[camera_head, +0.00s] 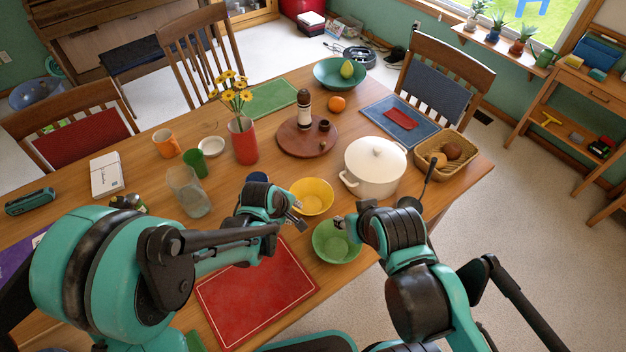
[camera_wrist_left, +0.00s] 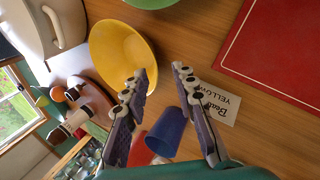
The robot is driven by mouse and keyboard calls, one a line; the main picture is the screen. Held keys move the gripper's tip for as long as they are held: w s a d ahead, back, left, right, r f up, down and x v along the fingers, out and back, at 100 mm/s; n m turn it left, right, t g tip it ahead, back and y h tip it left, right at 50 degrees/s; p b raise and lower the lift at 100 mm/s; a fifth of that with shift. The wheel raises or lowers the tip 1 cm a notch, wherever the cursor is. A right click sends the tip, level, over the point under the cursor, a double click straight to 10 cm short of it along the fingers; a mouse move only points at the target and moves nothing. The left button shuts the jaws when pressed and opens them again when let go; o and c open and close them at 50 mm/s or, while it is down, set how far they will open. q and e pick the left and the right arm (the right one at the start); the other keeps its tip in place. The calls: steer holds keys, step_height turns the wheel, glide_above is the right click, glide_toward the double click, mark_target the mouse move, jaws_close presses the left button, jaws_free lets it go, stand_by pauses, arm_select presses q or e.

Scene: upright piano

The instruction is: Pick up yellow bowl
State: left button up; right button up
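The yellow bowl (camera_head: 312,197) stands upright on the wooden table, left of the white pot and behind the green bowl (camera_head: 337,243). In the left wrist view the yellow bowl (camera_wrist_left: 122,52) is at the upper left, beside one fingertip. My left gripper (camera_head: 297,215) is just in front of the bowl's left side. In the wrist view this gripper (camera_wrist_left: 159,73) has its fingers spread, with bare table between the tips. I cannot tell whether it touches the bowl. My right gripper (camera_head: 345,222) is over the green bowl's far rim; its finger opening is unclear.
A white pot (camera_head: 374,168) with a dark ladle is close on the right. A red placemat (camera_head: 257,292) is in front. A round wooden board (camera_head: 307,137) with bottles is behind.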

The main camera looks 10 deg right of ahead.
arm_select(q)
steer(key=b+x, duration=0.1)
steer(key=x, duration=0.2)
steer(key=shift+w+d, duration=0.1)
steer(key=shift+d, duration=0.1)
steer(key=b+x, duration=0.1)
steer(key=x, duration=0.1)
steer(key=b+x, duration=0.1)
steer(key=x, duration=0.2)
steer(key=shift+w+d+b, duration=0.1)
steer(key=shift+w+b, duration=0.2)
steer(key=shift+w, duration=0.15)
steer(key=shift+r, duration=0.15)
jaws_close()
